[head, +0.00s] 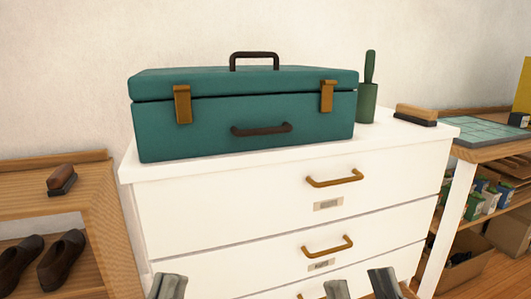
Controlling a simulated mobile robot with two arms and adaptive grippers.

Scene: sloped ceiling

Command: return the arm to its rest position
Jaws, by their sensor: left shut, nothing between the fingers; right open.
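My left gripper (168,285) shows at the bottom edge of the head view, left of centre. Its grey fingers are together, with nothing seen between them. My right gripper (359,281) shows at the bottom edge, right of centre. Its two fingers stand apart with an empty gap. Both grippers appear in front of the lower part of the white drawer unit (220,215). Only the finger ends show; the rest of both arms is out of the picture.
A teal case (200,136) with its lid down stands on the drawer unit. Beside it are a green holder with a handled tool (367,103) and a brush (415,115). A wooden shoe rack (95,215) stands left, a workbench (480,152) right.

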